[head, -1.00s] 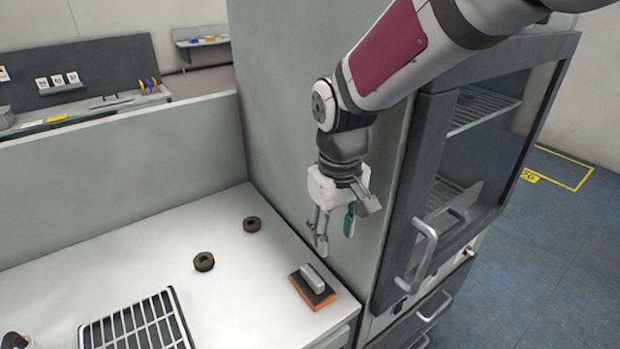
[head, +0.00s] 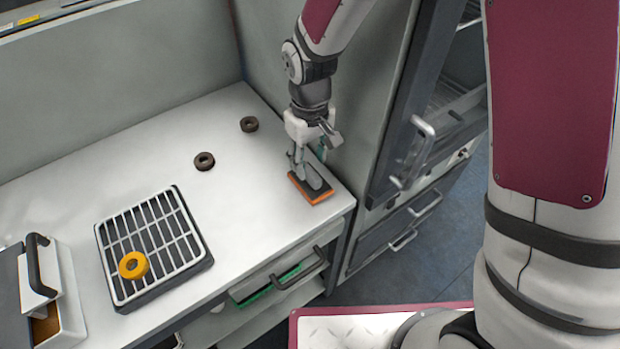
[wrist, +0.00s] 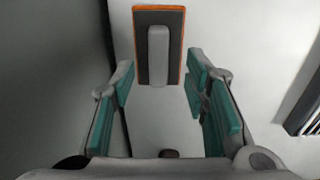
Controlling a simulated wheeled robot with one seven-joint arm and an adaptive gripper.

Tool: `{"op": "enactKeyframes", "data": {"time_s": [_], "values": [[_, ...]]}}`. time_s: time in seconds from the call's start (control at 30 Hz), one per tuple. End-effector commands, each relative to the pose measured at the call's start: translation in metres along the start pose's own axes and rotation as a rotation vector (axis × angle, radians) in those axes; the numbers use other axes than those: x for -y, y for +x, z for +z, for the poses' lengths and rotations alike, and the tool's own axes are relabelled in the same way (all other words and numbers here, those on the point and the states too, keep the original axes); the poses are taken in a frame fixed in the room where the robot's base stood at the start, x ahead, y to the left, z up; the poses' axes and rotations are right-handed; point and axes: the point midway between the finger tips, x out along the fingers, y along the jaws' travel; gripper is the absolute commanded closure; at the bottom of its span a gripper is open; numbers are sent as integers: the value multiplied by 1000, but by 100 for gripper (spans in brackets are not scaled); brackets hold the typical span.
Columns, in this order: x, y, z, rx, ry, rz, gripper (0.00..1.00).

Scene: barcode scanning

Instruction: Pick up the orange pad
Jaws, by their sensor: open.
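The orange pad (head: 325,195) lies flat on the white worktop near its right front corner. It has an orange base, a dark top layer and a light grey handle. My gripper (head: 308,168) is open and empty, just above and slightly behind the pad in the head view, partly covering it. In the wrist view the pad (wrist: 174,46) is at the top centre, with its handle pointing along the picture's height. The teal-padded fingers of my gripper (wrist: 163,105) stand apart on either side, below the pad in that picture. I see no finger touching the handle.
Two dark rings (head: 204,161) (head: 249,124) lie behind and left of the pad. A tall cabinet (head: 365,110) stands close on the right. The worktop between tray and pad is clear.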

Motion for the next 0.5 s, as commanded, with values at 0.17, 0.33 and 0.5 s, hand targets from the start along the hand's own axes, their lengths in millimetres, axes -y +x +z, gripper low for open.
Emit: {"op": "enactKeyframes", "data": {"time_s": [0.17, 0.33, 0.5], "values": [[-1, 22, 0, 5, 0, -1, 58], [-2, 42, -1, 3, 0, 0, 58], [-2, 49, -2, 0, 0, 0, 58]]}}
